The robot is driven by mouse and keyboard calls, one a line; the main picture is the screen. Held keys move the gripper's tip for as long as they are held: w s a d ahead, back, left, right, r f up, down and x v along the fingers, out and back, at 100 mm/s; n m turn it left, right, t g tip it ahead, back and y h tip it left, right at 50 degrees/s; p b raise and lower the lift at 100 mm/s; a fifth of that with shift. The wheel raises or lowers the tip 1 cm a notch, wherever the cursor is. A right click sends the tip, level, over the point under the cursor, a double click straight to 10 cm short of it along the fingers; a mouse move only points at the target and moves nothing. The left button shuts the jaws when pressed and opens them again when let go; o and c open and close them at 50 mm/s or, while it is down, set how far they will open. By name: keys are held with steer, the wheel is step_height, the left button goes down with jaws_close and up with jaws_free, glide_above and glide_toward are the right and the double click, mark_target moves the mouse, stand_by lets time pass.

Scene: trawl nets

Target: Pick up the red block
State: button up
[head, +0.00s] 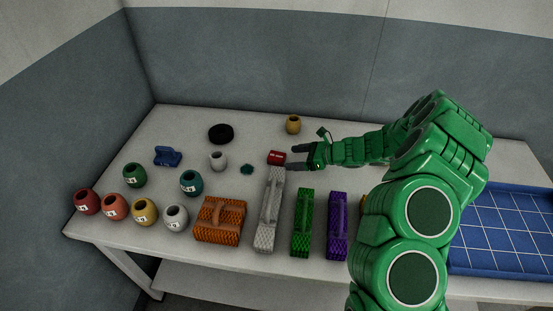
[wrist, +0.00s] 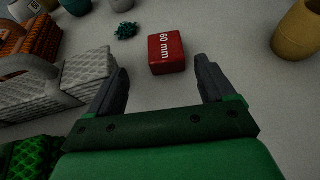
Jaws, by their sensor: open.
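The red block (head: 276,157) lies on the white table, just past the back end of the white woven block. In the wrist view the red block (wrist: 166,53) shows "60 mm" in white on its top. My gripper (head: 299,156) reaches in from the right, close to the red block. In the wrist view my gripper (wrist: 161,77) is open, with its two dark fingers apart and nothing held between them. The red block sits ahead of the gap, beyond the fingertips or nearly level with them; the exact distance is hard to tell.
The white woven block (wrist: 70,85) lies beside the left finger. A small teal item (head: 247,169) is left of the red block. A mustard pot (head: 293,124) stands behind. Several pots and woven blocks line the front. A blue tray (head: 500,250) is at right.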

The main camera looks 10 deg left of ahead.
mark_target(279, 156)
steer(key=shift+x, duration=1.25)
steer(key=shift+w+r+x, duration=0.1)
steer(key=shift+w+x, duration=0.1)
steer(key=shift+x, duration=1.15)
steer(key=shift+w+r+x, duration=0.15)
steer(key=shift+w+x, duration=0.05)
steer(key=shift+x, duration=1.15)
steer(key=c, duration=1.1)
